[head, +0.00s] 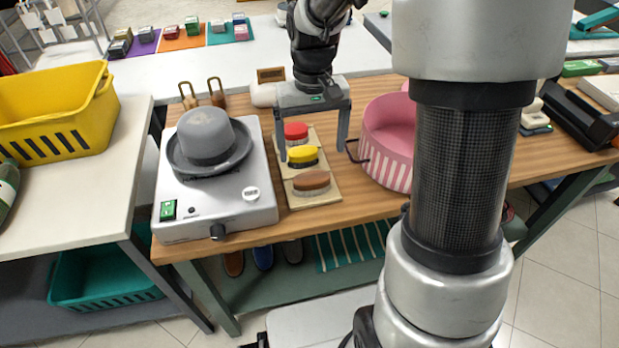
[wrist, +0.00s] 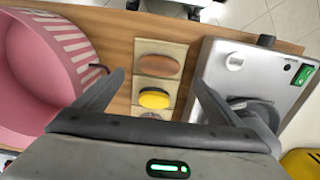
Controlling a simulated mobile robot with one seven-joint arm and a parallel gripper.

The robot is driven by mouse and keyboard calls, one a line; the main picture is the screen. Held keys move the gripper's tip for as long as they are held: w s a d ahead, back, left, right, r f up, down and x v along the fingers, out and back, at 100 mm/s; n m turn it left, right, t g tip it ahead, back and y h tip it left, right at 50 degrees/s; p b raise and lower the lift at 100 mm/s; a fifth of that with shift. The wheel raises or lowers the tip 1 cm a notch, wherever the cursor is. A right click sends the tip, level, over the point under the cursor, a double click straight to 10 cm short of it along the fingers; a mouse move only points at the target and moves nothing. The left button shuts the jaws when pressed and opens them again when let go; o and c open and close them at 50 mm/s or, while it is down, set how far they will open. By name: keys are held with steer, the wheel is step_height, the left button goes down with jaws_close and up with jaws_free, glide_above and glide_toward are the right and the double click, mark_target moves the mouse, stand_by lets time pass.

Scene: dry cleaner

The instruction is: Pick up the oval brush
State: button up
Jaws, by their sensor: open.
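Three brushes stand in a row on a beige board (head: 325,194): a red-topped one (head: 296,131), a yellow-topped one (head: 303,155) and a brown one (head: 311,181) nearest me. The brown one has the longest oval outline; in the wrist view it (wrist: 158,65) lies above the yellow brush (wrist: 154,98). My gripper (head: 313,151) is open and empty, pointing down above the row, its fingers spread to either side. In the wrist view my gripper (wrist: 160,77) spans the board without touching a brush. The red top is hidden there behind the gripper body.
Left of the board is a silver hot plate (head: 232,212) with a grey hat (head: 207,140) on it. Right is a pink striped round box (head: 385,165), close to the right finger. A yellow basket (head: 50,125) stands on the left table.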

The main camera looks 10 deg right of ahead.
mark_target(312, 176)
steer(key=f+b, duration=0.2)
steer(key=f, duration=0.9)
steer(key=shift+w+f, duration=0.1)
steer(key=shift+w, duration=0.1)
steer(key=c, duration=1.2)
step_height(312, 176, up, 10)
steer(key=shift+r+p, duration=0.1)
steer(key=shift+p, duration=0.85)
